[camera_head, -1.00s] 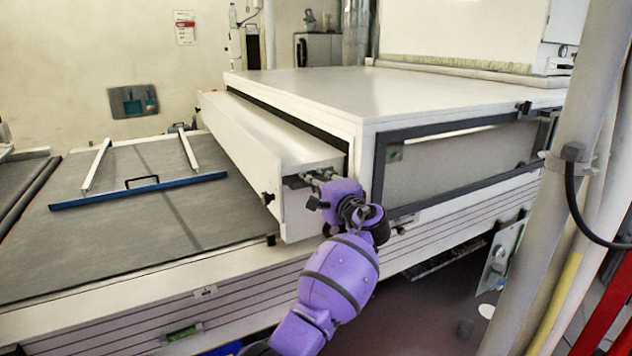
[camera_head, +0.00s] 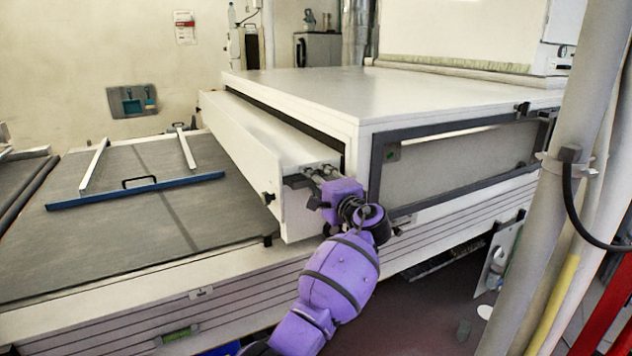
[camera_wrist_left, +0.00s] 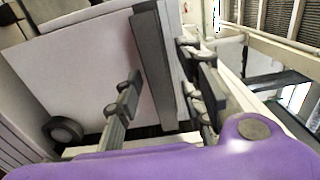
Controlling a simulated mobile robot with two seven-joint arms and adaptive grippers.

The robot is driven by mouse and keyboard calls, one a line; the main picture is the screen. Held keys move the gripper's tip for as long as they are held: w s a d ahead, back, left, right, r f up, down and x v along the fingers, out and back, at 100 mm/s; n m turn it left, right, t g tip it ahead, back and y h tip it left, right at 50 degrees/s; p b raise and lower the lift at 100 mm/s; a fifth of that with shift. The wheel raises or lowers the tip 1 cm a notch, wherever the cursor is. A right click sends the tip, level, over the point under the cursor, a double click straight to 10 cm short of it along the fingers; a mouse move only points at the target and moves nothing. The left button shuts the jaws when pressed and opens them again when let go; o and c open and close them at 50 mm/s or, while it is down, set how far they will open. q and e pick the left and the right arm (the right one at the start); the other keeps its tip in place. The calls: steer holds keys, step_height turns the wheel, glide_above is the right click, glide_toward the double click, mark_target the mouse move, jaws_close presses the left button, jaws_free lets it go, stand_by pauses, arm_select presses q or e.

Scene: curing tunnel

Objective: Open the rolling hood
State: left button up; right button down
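The rolling hood (camera_head: 410,88) is a large white box with a flat top on the long bed. A white front section (camera_head: 240,130) projects from its left side, with a dark gap behind its upper edge. My purple left arm reaches the near end of this section. My left gripper (camera_head: 308,178) is at that end, close to the white wall. In the left wrist view the gripper (camera_wrist_left: 165,100) has its two dark fingers spread apart, with a dark strip and a pale edge between them. I cannot tell whether they touch it. My right gripper is not in view.
A grey bed surface (camera_head: 120,225) lies left of the hood, carrying a blue bar (camera_head: 135,191) and white rails. A dark-framed side window (camera_head: 460,165) faces me. Thick pale pipes (camera_head: 570,170) stand at the right.

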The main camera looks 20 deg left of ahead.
arm_select(q)
steer(key=v, duration=1.2)
